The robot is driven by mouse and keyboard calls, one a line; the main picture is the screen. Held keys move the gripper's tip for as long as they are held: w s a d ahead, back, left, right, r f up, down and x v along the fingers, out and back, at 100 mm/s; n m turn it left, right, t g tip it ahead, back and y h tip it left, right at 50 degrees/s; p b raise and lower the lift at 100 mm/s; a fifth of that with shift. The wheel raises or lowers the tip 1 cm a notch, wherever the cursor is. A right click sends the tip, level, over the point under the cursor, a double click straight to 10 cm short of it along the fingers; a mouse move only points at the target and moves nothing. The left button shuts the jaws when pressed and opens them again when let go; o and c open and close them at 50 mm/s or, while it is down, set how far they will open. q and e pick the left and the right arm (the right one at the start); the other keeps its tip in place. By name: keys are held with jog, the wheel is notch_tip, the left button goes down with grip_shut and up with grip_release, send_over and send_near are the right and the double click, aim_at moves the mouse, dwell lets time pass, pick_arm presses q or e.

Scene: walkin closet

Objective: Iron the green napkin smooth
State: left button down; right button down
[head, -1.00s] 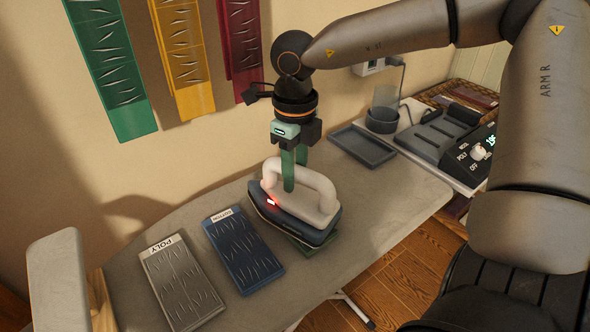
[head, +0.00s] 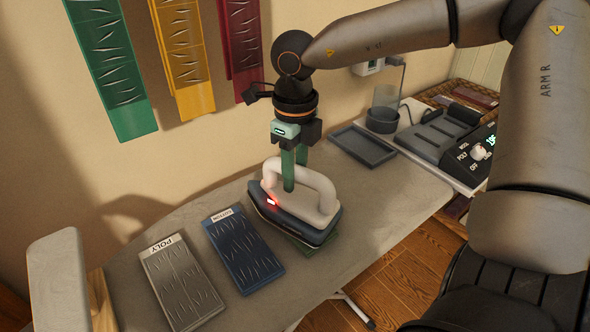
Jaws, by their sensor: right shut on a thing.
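The iron (head: 297,225) has a dark blue body, a pale handle and a small red light. My right gripper (head: 288,183) points down and is shut on the iron's handle (head: 322,187). My left gripper is out of view.
A blue napkin (head: 243,254) and a grey napkin labelled POLY (head: 181,285) lie wrinkled left of the iron. Green (head: 112,68), yellow (head: 184,60) and red (head: 240,45) cloths hang on the wall. A dark tray (head: 362,146) and iron dock (head: 440,133) stand at the right.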

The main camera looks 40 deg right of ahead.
jog(key=shift+r+p, duration=1.6)
jog(key=shift+r, duration=1.5)
